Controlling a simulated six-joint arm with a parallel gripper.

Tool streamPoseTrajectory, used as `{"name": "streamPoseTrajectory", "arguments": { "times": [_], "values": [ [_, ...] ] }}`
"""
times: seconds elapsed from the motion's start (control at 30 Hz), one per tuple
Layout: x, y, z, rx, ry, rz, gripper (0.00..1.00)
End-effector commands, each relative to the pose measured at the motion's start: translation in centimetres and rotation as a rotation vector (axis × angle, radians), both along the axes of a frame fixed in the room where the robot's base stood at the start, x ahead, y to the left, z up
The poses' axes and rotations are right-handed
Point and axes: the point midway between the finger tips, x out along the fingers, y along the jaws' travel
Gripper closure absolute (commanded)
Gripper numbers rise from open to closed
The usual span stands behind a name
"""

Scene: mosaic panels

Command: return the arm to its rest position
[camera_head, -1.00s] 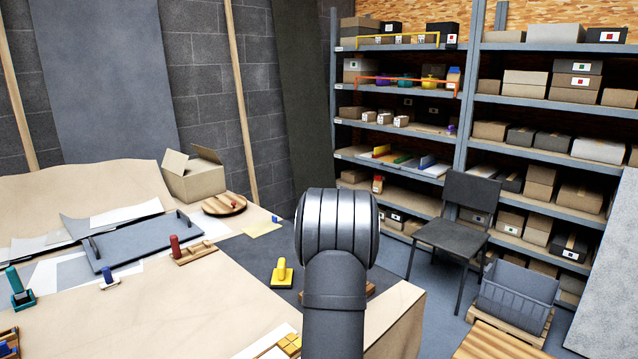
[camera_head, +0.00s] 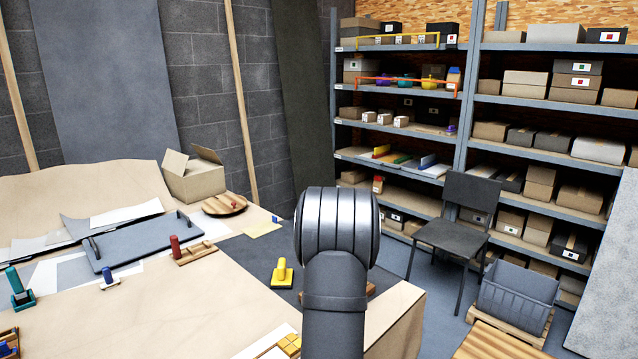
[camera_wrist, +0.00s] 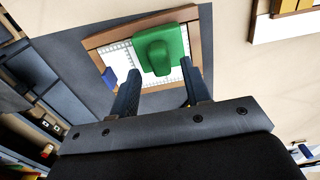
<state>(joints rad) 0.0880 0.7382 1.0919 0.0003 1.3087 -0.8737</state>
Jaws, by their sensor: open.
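My gripper (camera_wrist: 159,70) shows in the wrist view with its two dark fingers apart. A green handled piece (camera_wrist: 165,45) lies on a white panel in a brown wooden frame (camera_wrist: 102,41), beyond and partly between the fingertips in the picture. I cannot tell the exact gap between the fingers and the green piece. A small blue piece (camera_wrist: 108,77) sits at the frame's left side. In the head view my grey arm link fills the lower middle and hides my gripper and most of the frame.
The wooden table (camera_head: 240,315) holds a yellow handled piece (camera_head: 282,272), a red-pegged wooden piece (camera_head: 195,254), a grey tray (camera_head: 150,240) and an open carton (camera_head: 192,180). A chair (camera_head: 455,233), grey crate (camera_head: 515,300) and loaded shelves (camera_head: 468,130) stand to the right.

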Motion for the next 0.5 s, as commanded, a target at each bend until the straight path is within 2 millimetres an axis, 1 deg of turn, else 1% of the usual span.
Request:
{"name": "streamPoseTrajectory", "arguments": {
  "times": [0.03, 0.4, 0.43, 0.5],
  "values": [
    [0.0, 0.0, 1.0, -0.001, -0.002, 0.000, 0.57],
    [0.0, 0.0, 8.4, -0.001, -0.001, 0.000, 0.57],
    [0.0, 0.0, 8.7, -0.001, 0.001, 0.000, 0.57],
    [-0.1, 0.0, 6.5, 0.001, 0.008, 0.000, 0.57]
  ]
}}
